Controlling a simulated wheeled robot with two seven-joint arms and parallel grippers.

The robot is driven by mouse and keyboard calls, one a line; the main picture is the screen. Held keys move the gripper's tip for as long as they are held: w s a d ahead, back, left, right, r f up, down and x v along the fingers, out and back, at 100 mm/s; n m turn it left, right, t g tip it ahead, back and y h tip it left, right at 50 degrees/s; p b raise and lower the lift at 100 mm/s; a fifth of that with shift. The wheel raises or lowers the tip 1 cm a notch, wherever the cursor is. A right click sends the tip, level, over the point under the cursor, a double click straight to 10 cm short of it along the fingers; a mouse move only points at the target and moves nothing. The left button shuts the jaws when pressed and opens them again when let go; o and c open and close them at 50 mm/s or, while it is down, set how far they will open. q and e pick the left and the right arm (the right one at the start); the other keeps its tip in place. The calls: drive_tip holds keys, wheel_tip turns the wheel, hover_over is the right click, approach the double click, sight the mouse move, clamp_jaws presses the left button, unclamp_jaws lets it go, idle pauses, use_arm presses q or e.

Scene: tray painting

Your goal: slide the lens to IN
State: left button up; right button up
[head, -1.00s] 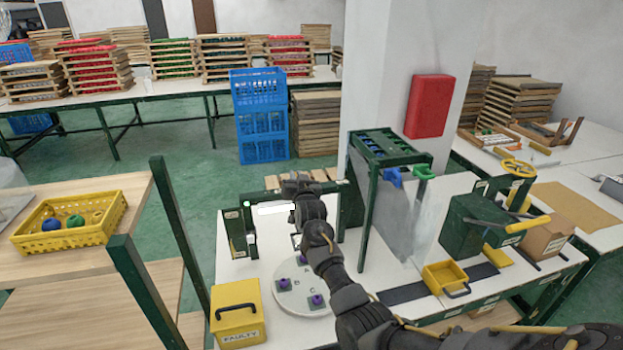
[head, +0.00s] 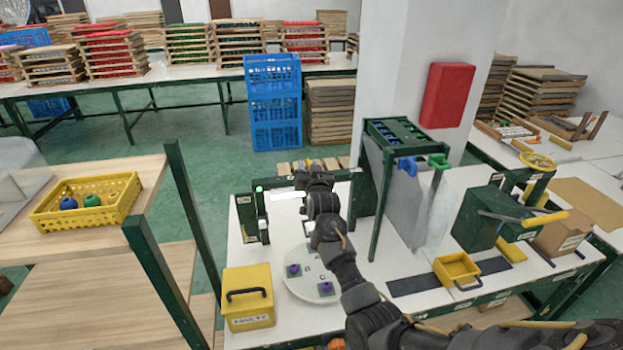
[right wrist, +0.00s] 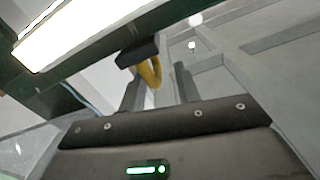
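The lamp fixture, a dark green frame with a bright white light bar (head: 288,196), stands at the back of the white table. My right gripper (head: 318,168) reaches over its beam in the head view. In the right wrist view the light bar (right wrist: 75,28) crosses the upper left. A dark block with a yellow loop (right wrist: 156,73), perhaps the lens handle, hangs below the beam. My right gripper's fingers (right wrist: 159,88) are apart, with the loop appearing between their tips; contact cannot be told. The lens and any IN mark are not clearly visible. My left gripper is out of view.
A round white plate (head: 309,284) with purple knobs lies below my right arm. A yellow FAULTY box (head: 247,297) stands front left. A green rack (head: 377,190) with grey sheets stands close to the right. A yellow crate (head: 128,188) holds balls.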

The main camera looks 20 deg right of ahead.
drive_tip(key=b+v, duration=0.1)
drive_tip(key=v, duration=0.8)
drive_tip(key=shift+b, duration=0.4)
drive_tip(key=s+a+f+n+g+y, duration=0.2)
drive_tip(key=s+f+g, duration=0.1)
drive_tip(key=s+f, duration=0.6)
drive_tip(key=s+a+f+n+g+y, duration=0.2)
drive_tip(key=s+f+g, duration=0.1)
drive_tip(key=s+f, duration=0.6)
drive_tip(key=s+a+f+n+g, duration=0.15)
drive_tip(key=s+f+g, duration=0.25)
drive_tip(key=s, duration=1)
drive_tip(key=s+a+f+n+g, duration=0.1)
drive_tip(key=s+f+n+g, duration=0.2)
drive_tip(key=s, duration=1)
wheel_tip(320, 180, down, 24)
drive_tip(key=m+g, duration=0.1)
drive_tip(key=g, duration=0.1)
drive_tip(key=s+d+f+g, duration=0.1)
drive_tip(key=s+d+f, duration=0.1)
drive_tip(key=s+f, duration=1.5)
drive_tip(key=shift+s+d+f, duration=0.2)
drive_tip(key=shift+s, duration=0.3)
